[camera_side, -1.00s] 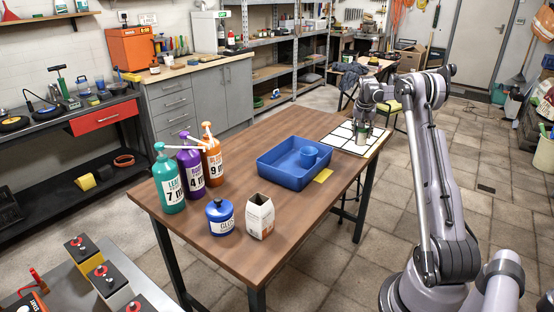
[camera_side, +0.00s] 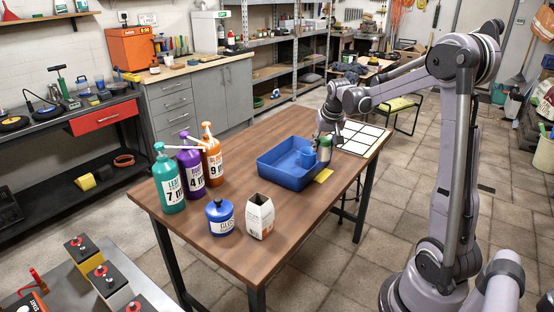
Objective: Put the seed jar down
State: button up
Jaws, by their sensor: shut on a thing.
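The seed jar (camera_side: 325,153), small with a green upper part and a paler body, is upright under my gripper (camera_side: 328,138). My gripper points down and is shut on the jar. The jar shows at the back right corner of the blue tray (camera_side: 283,176), just right of the blue cup (camera_side: 308,157). I cannot tell whether it is inside the tray or held above its rim. The white grid board (camera_side: 362,139) lies to the right at the table's far end and its visible cells look bare.
A yellow card (camera_side: 323,176) lies right of the tray. A teal bottle (camera_side: 168,182), a purple bottle (camera_side: 190,170), an orange bottle (camera_side: 211,155), a blue jar (camera_side: 220,217) and an open carton (camera_side: 260,216) stand on the table's left part. The front right of the table is clear.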

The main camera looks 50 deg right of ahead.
jog(key=s+a+f+n, duration=0.1)
jog(key=s+a+n, duration=0.15)
jog(key=a, duration=0.95)
jog(key=shift+t+y, duration=0.3)
jog(key=shift+t, duration=0.1)
jog(key=w+a+f, duration=0.2)
jog(key=w, duration=0.1)
jog(key=w+a+f, duration=0.2)
jog(key=a+f, duration=0.1)
jog(key=w+a+f, duration=0.2)
jog(key=w+a, duration=0.1)
jog(key=shift+w+f, duration=0.2)
jog(key=shift+w, duration=0.15)
jog(key=shift+f, duration=1.95)
jog(key=shift+f, duration=0.1)
jog(key=o, duration=0.8)
jog(key=shift+o, duration=0.2)
